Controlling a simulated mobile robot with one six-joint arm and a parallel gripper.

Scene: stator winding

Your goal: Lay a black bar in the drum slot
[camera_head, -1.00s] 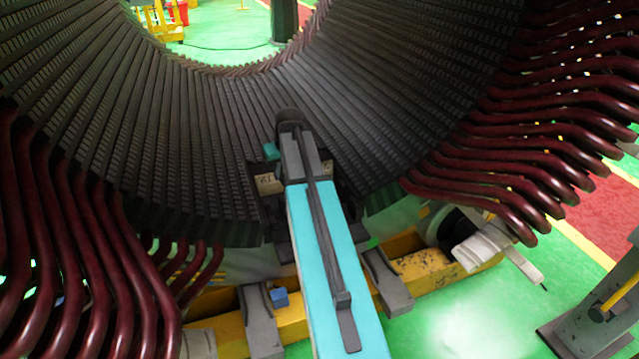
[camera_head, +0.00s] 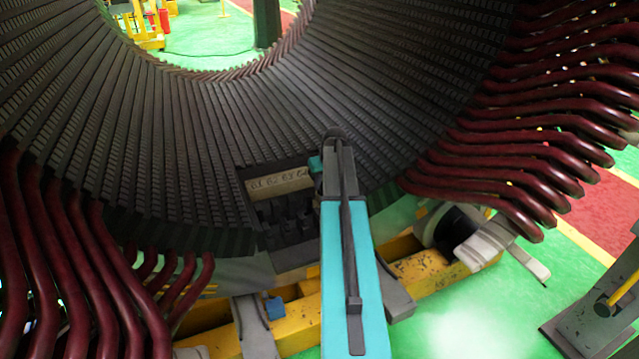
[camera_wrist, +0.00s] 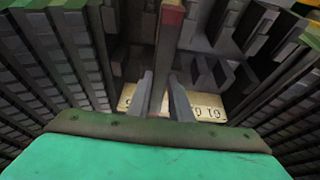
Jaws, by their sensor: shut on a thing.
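The drum (camera_head: 190,130) is a large dark ring of slotted teeth. In its lower gap lies a pale label plate (camera_head: 268,185) with several marks, above dark stepped slot blocks (camera_head: 285,220). My gripper (camera_wrist: 163,98), at the end of my teal arm, is shut on a narrow dark bar (camera_wrist: 163,50) with a red end. In the wrist view the bar points away over the plate and the slot blocks. In the head view my arm covers the right of the gap. The bar's contact with any slot cannot be told.
Dark red coil ends (camera_head: 100,270) curve out at the lower left, and more (camera_head: 510,150) stick out at the right. A yellow beam (camera_head: 415,262) with grey supports runs below the drum. Green floor shows at the lower right.

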